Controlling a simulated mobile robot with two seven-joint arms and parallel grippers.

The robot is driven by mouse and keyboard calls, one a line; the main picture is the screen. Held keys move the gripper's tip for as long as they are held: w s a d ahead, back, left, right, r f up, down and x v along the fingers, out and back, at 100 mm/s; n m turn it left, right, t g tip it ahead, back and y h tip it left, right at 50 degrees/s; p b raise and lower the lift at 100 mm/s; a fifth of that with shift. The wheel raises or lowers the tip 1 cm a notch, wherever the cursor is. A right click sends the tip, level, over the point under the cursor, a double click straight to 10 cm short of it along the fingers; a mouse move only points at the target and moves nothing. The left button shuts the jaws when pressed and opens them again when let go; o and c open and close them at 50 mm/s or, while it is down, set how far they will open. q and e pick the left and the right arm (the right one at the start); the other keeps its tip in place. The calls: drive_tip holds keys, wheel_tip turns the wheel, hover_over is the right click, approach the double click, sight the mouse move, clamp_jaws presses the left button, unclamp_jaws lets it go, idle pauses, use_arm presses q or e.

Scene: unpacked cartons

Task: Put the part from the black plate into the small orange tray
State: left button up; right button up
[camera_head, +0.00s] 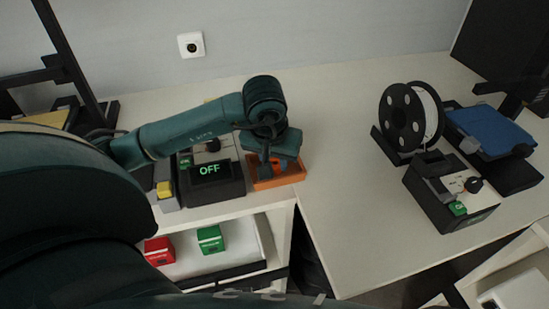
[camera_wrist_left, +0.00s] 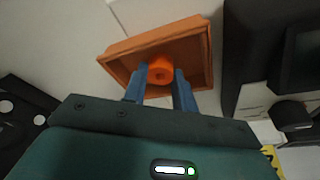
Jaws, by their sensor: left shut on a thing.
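The small orange tray (camera_head: 292,174) sits on the white table, near its front edge in the head view. It also shows in the left wrist view (camera_wrist_left: 197,42). My left gripper (camera_head: 268,168) points down over the tray. In the left wrist view its two blue fingers (camera_wrist_left: 161,88) are shut on an orange round part (camera_wrist_left: 160,69) with a hole in its middle. The part is over the tray's inside; I cannot tell whether it touches the floor of the tray. I cannot pick out the black plate for sure. My right gripper is not in view.
A black box with an "OFF" display (camera_head: 212,180) stands close left of the tray. A black spool (camera_head: 407,118), a printer with a blue plate (camera_head: 487,130) and another control box (camera_head: 452,190) stand at the right. Red and green boxes (camera_head: 210,238) lie on a shelf below. The table's middle is clear.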

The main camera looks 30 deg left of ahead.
use_arm(q)
drive_tip(key=o, duration=0.9)
drive_tip(key=shift+o, duration=0.2)
drive_tip(key=shift+r+p, duration=0.15)
drive_tip(key=shift+p, duration=0.15)
drive_tip(key=v, duration=1.2)
